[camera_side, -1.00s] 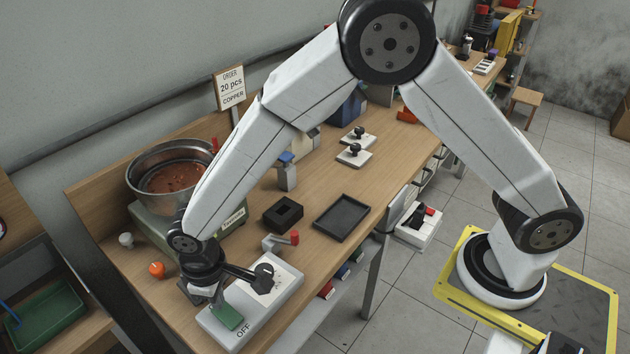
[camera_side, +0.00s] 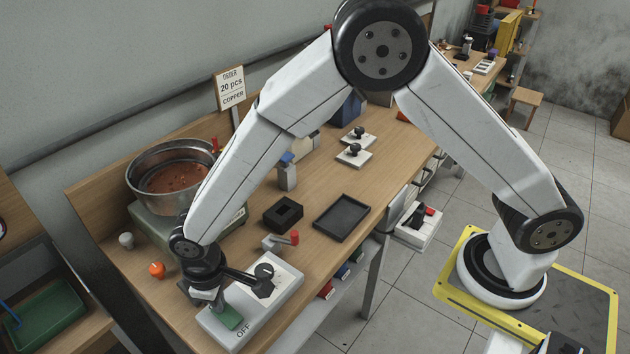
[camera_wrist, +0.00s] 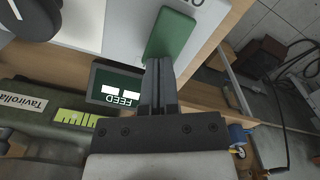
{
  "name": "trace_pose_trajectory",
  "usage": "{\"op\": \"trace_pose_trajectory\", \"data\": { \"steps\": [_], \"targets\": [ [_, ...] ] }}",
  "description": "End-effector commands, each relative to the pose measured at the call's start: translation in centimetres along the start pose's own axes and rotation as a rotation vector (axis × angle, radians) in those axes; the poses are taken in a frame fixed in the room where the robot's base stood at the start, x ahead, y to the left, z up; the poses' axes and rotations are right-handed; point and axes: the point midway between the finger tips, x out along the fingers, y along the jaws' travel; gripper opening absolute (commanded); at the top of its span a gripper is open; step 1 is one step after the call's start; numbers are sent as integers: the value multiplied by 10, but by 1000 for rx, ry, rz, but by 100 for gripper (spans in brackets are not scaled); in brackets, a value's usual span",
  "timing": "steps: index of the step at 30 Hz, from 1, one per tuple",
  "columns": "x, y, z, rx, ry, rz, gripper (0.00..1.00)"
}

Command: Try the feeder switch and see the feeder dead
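The green switch (camera_side: 230,318) sits on a pale control box (camera_side: 268,308) marked OFF beside it. In the wrist view the green switch (camera_wrist: 171,33) lies just beyond my fingertips. My gripper (camera_side: 216,304) is over the switch; in the wrist view its fingers (camera_wrist: 158,62) are together with nothing seen between them. The tips overlap the switch's near end, but I cannot tell whether they press it. The feeder is a steel bowl (camera_side: 140,182) with copper-coloured bits on a green base (camera_wrist: 30,117). A small dark panel marked FEED (camera_wrist: 103,83) shows two white blocks.
A black rotary knob (camera_side: 264,272) stands on the same box, close to my gripper. A red-tipped lever (camera_side: 294,237), a black block (camera_side: 284,213) and a black tray (camera_side: 342,218) are behind it. An orange knob (camera_side: 157,269) is at left.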

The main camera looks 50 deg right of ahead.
Motion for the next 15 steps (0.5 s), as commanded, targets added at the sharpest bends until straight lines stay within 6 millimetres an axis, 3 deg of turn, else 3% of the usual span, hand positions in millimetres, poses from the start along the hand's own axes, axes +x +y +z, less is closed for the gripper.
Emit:
{"op": "trace_pose_trajectory", "data": {
  "steps": [15],
  "targets": [
    [5, 0, 1, 0, -3, 0, 0]
  ]
}}
